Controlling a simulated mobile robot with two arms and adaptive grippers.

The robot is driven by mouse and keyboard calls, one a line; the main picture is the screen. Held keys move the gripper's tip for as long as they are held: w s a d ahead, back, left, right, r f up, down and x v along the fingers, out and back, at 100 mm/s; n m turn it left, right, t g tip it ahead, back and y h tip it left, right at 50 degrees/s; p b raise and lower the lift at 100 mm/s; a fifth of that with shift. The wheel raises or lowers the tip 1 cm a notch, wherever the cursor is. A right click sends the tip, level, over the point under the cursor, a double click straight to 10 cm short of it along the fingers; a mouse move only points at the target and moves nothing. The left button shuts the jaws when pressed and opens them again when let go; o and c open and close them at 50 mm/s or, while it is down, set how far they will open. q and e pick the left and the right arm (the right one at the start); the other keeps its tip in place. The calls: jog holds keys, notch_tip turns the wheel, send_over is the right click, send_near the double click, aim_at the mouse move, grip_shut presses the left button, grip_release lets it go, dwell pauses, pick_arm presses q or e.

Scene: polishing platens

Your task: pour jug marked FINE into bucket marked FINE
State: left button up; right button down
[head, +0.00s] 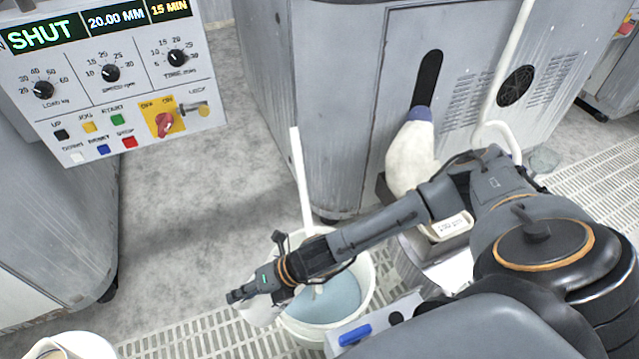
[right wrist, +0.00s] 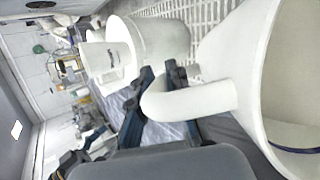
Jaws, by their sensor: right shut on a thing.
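My right gripper (head: 246,292) reaches across a white bucket (head: 362,290) that holds blue-grey liquid, with a pale stick standing in it. The gripper is shut on the handle of a white jug (head: 262,313), which is mostly hidden behind the gripper in the head view. In the right wrist view the jug (right wrist: 247,85) is large at the right, its wide mouth toward the right edge, and the fingers (right wrist: 160,105) are at its curved handle. No FINE marking is readable on the jug or bucket. My left gripper is out of view.
A control panel (head: 110,75) reading SHUT stands at the upper left. Another white container (head: 85,345) is at the lower left. Grey floor is free between.

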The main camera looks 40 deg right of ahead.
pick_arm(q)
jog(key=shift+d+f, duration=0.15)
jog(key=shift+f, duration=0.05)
pick_arm(e)
jog(key=shift+d+r, duration=0.1)
jog(key=shift+r, duration=0.15)
pick_arm(q)
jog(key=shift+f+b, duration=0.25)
jog(key=shift+b, duration=0.15)
pick_arm(e)
jog(key=shift+d+r+y, duration=0.2)
jog(key=shift+y, duration=0.3)
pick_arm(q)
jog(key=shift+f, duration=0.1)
pick_arm(e)
jog(key=shift+w+d+r, duration=0.1)
jog(key=shift+r, duration=0.05)
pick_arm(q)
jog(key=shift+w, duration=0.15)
